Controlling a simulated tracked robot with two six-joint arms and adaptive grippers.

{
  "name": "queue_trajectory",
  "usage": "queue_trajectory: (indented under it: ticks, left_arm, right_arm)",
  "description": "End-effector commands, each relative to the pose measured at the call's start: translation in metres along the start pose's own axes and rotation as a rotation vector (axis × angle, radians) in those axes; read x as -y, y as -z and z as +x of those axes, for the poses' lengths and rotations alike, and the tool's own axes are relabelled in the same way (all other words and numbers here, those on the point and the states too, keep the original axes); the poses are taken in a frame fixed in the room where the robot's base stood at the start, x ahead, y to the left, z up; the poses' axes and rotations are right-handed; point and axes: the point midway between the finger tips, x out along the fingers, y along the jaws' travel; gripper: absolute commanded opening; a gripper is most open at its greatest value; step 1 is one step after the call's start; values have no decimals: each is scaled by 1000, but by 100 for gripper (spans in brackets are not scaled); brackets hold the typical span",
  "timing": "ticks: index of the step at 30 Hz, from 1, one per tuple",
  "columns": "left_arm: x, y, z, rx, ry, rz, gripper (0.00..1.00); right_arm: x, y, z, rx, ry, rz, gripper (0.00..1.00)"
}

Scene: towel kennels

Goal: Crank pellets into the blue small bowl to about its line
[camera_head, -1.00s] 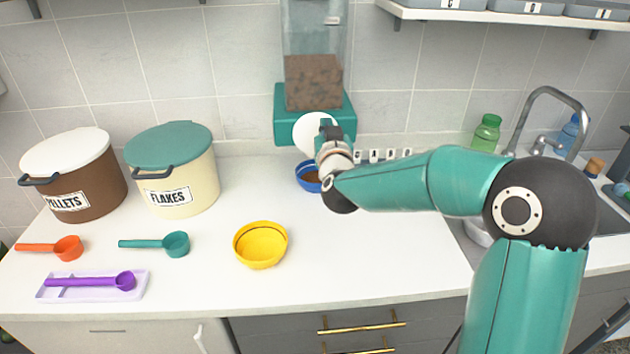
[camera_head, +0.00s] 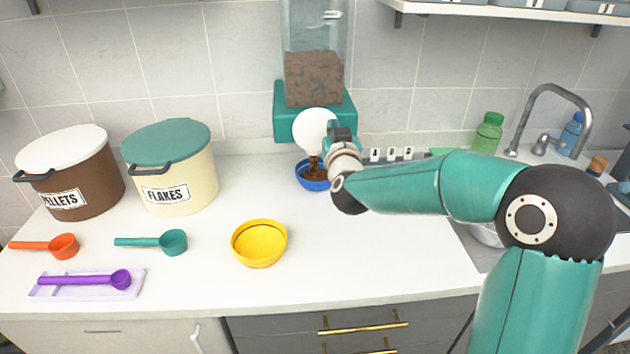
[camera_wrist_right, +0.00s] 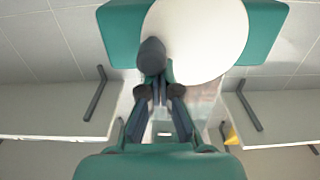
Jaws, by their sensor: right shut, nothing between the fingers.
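The pellet dispenser (camera_head: 315,78) stands against the back wall, with brown pellets in its clear hopper and a teal base. Its round white crank disc (camera_head: 312,128) faces me and also fills the top of the right wrist view (camera_wrist_right: 205,40). The blue small bowl (camera_head: 311,187) sits below the disc, partly hidden by my right wrist. Brown pellets (camera_head: 313,168) fall in a stream into it and lie inside; its line cannot be made out. My right gripper (camera_head: 340,132) is shut at the disc's right side, its fingers against or beside the dark crank knob (camera_wrist_right: 152,54).
A yellow bowl (camera_head: 259,243) stands front centre. The PELLETS bin (camera_head: 75,178), FLAKES bin (camera_head: 172,172) and orange (camera_head: 62,246), teal (camera_head: 172,242) and purple (camera_head: 120,279) scoops are at left. The sink tap (camera_head: 550,100) and a green bottle (camera_head: 487,133) are at right.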

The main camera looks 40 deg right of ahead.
Motion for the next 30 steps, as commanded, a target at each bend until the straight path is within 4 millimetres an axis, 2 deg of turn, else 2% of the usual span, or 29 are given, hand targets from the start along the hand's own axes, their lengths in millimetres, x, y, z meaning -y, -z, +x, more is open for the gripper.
queue_trajectory:
  ticks: [15, 30]
  left_arm:
    - [2, 0, 5, 0, 0, 0, 40]
    - [3, 0, 9, 0, 0, 0, 40]
  right_arm:
    - [-2, -4, -1, 0, 0, 0, 0]
    - [-1, -3, -21, 0, 1, 0, 0]
